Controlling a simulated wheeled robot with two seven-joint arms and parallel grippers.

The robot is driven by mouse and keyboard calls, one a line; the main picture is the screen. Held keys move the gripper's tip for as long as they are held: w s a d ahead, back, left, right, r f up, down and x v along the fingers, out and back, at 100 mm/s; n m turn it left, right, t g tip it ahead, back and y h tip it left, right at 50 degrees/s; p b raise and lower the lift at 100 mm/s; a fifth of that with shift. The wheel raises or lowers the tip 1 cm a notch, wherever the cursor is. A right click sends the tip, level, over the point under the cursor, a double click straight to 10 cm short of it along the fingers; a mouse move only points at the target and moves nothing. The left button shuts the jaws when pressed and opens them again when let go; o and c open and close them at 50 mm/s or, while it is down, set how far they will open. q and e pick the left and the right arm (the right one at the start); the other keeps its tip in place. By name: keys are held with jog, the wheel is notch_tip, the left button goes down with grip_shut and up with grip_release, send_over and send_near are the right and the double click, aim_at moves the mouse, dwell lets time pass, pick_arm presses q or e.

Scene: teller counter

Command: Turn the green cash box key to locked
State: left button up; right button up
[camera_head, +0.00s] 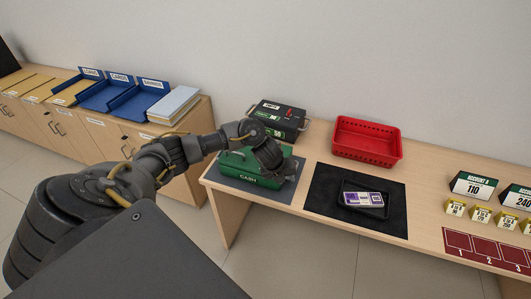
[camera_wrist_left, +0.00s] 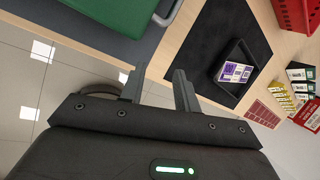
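The green cash box (camera_head: 240,173), marked CASH, sits on a grey mat (camera_head: 222,180) near the counter's left end. Part of its green body (camera_wrist_left: 105,18) shows at the top of the left wrist view, with a grey metal loop (camera_wrist_left: 166,16) at its edge. I cannot make out the key or its position. My left gripper (camera_head: 292,172) is at the box's right end and hides part of it. In the left wrist view its two fingers (camera_wrist_left: 157,88) stand apart with nothing between them. My right gripper is not in view.
A black box (camera_head: 277,120) stands behind the cash box. A red basket (camera_head: 367,140) is to the right, with a black tray (camera_head: 366,203) on a dark mat (camera_head: 325,195) in front. Blue trays (camera_head: 135,103) sit on the left cabinet.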

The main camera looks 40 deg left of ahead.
pick_arm(q)
jog(key=a+r+m+y, duration=0.3)
jog(key=a+r+m, duration=0.1)
jog(key=a+r, duration=0.65)
jog(key=x, duration=0.4)
jog(key=b+x, duration=0.1)
jog(key=x, duration=0.2)
jog(key=s+x, duration=0.1)
jog(key=x, duration=0.3)
jog(key=shift+a+f+b, duration=0.1)
jog(key=shift+f+b, duration=0.25)
jog(key=shift+f, duration=0.2)
